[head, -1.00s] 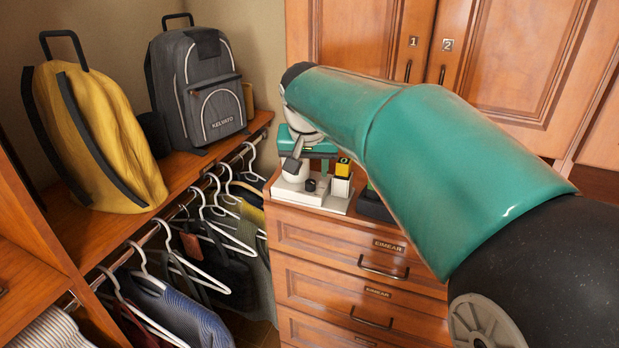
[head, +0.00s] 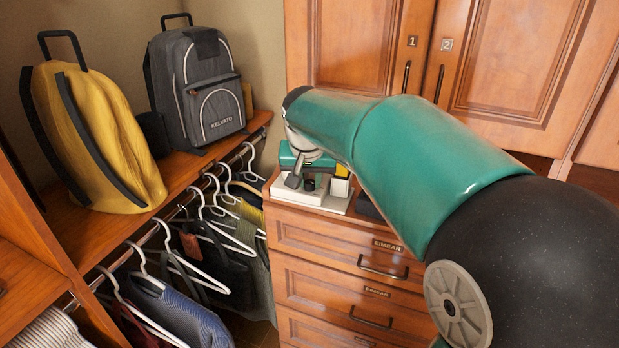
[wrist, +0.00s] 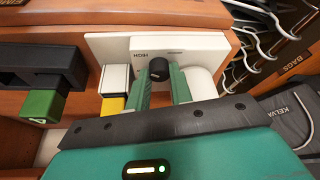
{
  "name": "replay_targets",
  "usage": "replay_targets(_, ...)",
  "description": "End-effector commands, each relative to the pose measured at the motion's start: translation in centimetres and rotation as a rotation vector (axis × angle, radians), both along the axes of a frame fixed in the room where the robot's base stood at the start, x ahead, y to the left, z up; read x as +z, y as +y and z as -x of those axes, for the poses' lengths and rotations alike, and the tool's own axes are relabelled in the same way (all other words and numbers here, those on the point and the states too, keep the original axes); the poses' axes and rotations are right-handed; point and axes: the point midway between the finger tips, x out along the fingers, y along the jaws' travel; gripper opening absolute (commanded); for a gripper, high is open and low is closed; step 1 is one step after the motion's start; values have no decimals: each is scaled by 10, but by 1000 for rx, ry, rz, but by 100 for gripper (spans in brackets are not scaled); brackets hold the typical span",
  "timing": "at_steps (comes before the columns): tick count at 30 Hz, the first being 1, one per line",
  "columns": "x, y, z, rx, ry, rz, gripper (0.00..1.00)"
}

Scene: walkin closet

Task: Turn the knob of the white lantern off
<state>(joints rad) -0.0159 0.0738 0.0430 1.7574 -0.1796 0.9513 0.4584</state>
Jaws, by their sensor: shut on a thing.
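The white lantern (wrist: 185,55) shows in the wrist view as a white block with a black knob (wrist: 158,66) on the face towards me. Small print beside the knob appears to read HIGH, upside down. My gripper (wrist: 159,72) has its two teal fingers on either side of the knob, closed on it. The knob's exact turn position is hard to make out. In the head view the white lantern (head: 312,197) stands on top of the wooden drawer unit, under my gripper (head: 300,170). My arm hides part of that area.
A white-and-yellow block (wrist: 114,88) stands close beside the lantern. A black item with a green block (wrist: 42,105) is further left in the wrist view. Hangers with clothes (head: 205,215), a grey backpack (head: 200,90) and a yellow bag (head: 95,135) are left in the head view.

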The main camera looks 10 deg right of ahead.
Motion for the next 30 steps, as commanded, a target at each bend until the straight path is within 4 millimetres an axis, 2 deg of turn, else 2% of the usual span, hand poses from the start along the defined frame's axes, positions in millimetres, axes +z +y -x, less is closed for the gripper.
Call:
replay_targets(8, 0, -1, 0, 56, -1, 0, 0)
replay_targets(14, 0, -2, 0, 170, -1, -1, 0)
replay_targets(30, 1, -5, 0, 662, -2, -2, 0)
